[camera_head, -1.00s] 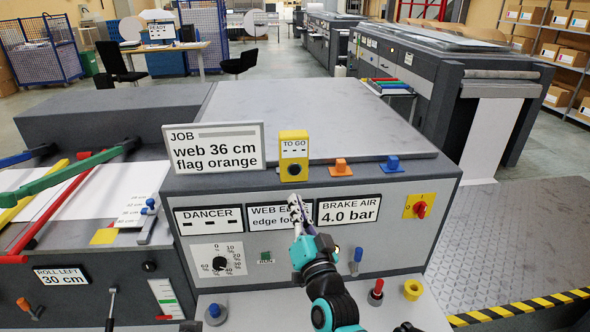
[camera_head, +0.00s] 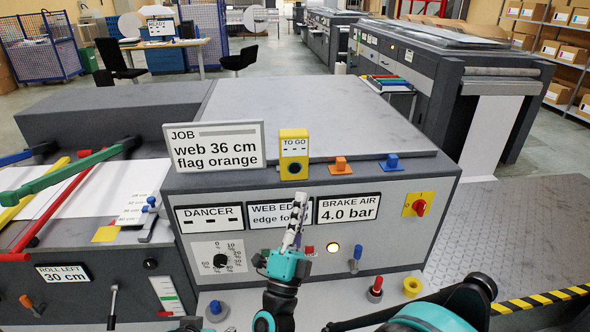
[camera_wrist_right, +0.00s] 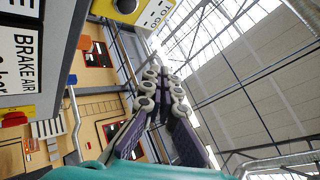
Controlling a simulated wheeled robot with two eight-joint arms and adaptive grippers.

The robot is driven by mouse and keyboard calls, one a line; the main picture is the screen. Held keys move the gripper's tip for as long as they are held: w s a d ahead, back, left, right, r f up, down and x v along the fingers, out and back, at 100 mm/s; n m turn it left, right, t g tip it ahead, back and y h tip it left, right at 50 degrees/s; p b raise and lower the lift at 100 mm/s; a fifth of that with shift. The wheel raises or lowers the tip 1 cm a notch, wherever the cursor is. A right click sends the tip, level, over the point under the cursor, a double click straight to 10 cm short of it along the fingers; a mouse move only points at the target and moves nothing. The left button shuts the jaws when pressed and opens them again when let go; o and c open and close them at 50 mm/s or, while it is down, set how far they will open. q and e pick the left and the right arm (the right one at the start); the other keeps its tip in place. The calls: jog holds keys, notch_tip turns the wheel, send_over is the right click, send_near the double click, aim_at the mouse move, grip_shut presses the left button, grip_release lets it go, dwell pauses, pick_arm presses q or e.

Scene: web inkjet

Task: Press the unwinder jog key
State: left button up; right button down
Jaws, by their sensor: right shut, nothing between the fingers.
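The unwinder's grey front panel (camera_head: 400,235) faces me, with small keys below its displays. A small red key (camera_head: 309,249) shows just right of my right gripper (camera_head: 301,196). I cannot read any key's label, so I cannot tell which is the jog key. My right gripper is shut and empty, fingers pointing up, in front of the web edge display (camera_head: 262,211), which it partly hides. Its closed fingers also show in the right wrist view (camera_wrist_right: 163,80). No contact with the panel is visible. My left gripper is out of view.
A lit round lamp (camera_head: 333,249), a blue toggle (camera_head: 355,258) and a black dial (camera_head: 220,261) sit on the panel. A yellow box (camera_head: 294,155) stands above. A red knob (camera_head: 376,288) and yellow ring (camera_head: 412,287) are on the ledge below.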

jog(key=shift+w+a, duration=0.15)
jog(key=shift+w, duration=1.3)
jog(key=shift+w+a, duration=0.15)
jog(key=shift+w, duration=1.35)
jog(key=shift+w+a, duration=0.15)
jog(key=shift+w, duration=1.3)
jog(key=shift+w, duration=0.15)
jog(key=shift+w, duration=0.3)
jog(key=shift+w, duration=0.4)
jog(key=shift+s, duration=0.85)
jog(key=shift+s, duration=0.1)
jog(key=s, duration=0.4)
jog(key=shift+s+d+b, duration=0.25)
jog(key=shift+s+b, duration=0.1)
jog(key=shift+s, duration=0.05)
